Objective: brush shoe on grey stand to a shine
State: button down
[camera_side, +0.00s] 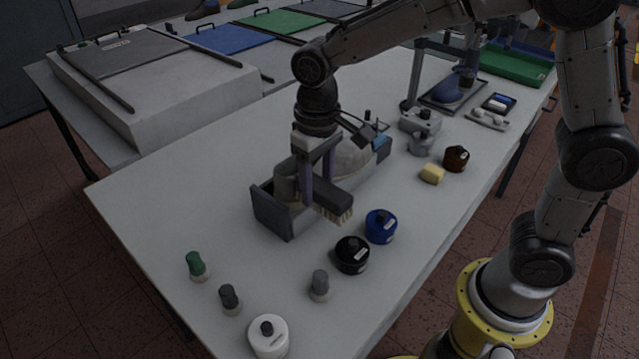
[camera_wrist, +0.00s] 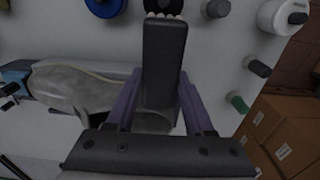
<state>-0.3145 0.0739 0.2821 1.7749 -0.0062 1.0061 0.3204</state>
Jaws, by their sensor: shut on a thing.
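My gripper (camera_side: 318,182) is shut on a brush (camera_side: 336,200) with a dark back and pale bristles. In the wrist view the brush (camera_wrist: 165,60) lies between my purple fingers, its bristle tips just showing at the top. The light grey shoe (camera_side: 352,158) rests on the grey stand (camera_side: 271,213), partly hidden by my gripper in the side view. In the wrist view the shoe (camera_wrist: 75,85) extends left from behind the brush, and part of it is covered. The brush is over one end of the stand; I cannot tell whether its bristles touch the shoe.
Black (camera_side: 351,255) and blue (camera_side: 381,226) jars stand close in front of the brush. A grey-capped bottle (camera_side: 320,285), green-capped bottle (camera_side: 196,265) and white jar (camera_side: 268,337) stand nearer. A yellow sponge (camera_side: 432,173) and brown jar (camera_side: 456,158) are right. The table's left part is clear.

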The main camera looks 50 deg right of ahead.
jog(key=shift+w, duration=0.3)
jog(key=shift+d, duration=0.1)
jog(key=shift+d, duration=3.9)
jog(key=shift+a, duration=4)
jog(key=shift+s+r, duration=0.35)
jog(key=shift+r, duration=0.65)
jog(key=shift+s+r, duration=0.3)
jog(key=shift+r, duration=0.7)
jog(key=shift+s+r, duration=0.35)
jog(key=shift+r, duration=0.65)
